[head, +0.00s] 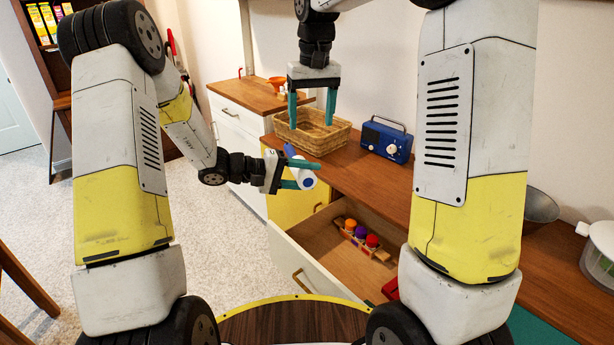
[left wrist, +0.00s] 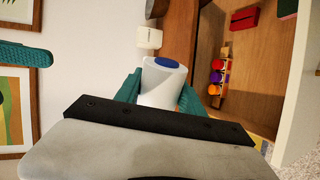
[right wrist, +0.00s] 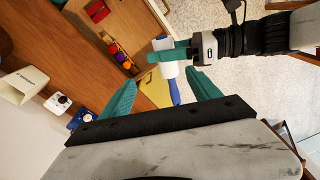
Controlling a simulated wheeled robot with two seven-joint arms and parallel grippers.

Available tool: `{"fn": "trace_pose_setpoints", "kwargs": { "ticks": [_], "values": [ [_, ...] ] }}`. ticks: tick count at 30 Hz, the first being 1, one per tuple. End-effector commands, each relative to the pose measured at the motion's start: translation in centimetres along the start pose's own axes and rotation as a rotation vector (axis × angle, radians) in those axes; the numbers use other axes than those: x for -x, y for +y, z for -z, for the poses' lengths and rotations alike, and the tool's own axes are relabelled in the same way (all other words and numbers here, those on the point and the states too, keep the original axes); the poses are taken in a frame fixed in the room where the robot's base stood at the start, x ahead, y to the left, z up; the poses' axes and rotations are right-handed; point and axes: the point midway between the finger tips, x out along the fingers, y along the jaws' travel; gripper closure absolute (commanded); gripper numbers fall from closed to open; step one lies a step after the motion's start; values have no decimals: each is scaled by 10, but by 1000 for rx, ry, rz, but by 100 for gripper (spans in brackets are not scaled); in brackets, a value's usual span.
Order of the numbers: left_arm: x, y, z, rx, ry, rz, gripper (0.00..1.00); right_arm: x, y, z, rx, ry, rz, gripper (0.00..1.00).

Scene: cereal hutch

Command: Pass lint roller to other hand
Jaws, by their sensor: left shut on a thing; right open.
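The lint roller has a white roll and a blue handle. In the head view the lint roller (head: 306,178) is held by my left gripper (head: 304,174), above the open drawer's left side. In the left wrist view the white roll (left wrist: 161,84) with its blue end stands between the teal fingers. In the right wrist view the roller (right wrist: 168,70) shows beyond my right gripper (right wrist: 162,90), its blue handle pointing toward the gap between the fingers. My right gripper (head: 311,105) is open and empty, pointing down above the wicker basket, apart from the roller.
A wicker basket (head: 318,136) and a blue radio (head: 386,140) stand on the wooden counter (head: 380,178). A white-lidded container (head: 600,245) is at far right.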

Motion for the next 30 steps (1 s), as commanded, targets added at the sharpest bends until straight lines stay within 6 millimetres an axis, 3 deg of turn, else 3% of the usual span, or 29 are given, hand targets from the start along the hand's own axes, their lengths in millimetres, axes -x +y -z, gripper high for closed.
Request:
{"fn": "trace_pose_setpoints", "kwargs": {
  "ticks": [3, 9, 15, 18, 24, 30],
  "values": [
    [0, 0, 0, 0, 0, -1, 98, 30, 16, -44, -29, 82, 22, 28],
    [0, 0, 0, 0, 0, -1, 98, 55, 32, -123, -76, 221, 54, 28],
    [0, 0, 0, 0, 0, -1, 98, 54, 37, -199, -128, 356, 77, 28],
    [0, 0, 0, 0, 0, -1, 98, 46, 36, -227, -147, 411, 82, 28],
    [0, 0, 0, 0, 0, -1, 98, 32, 33, -259, -173, 477, 89, 28],
    [0, 0, 0, 0, 0, 0, 98, 28, 32, -266, -179, 492, 90, 28]
  ]
}}
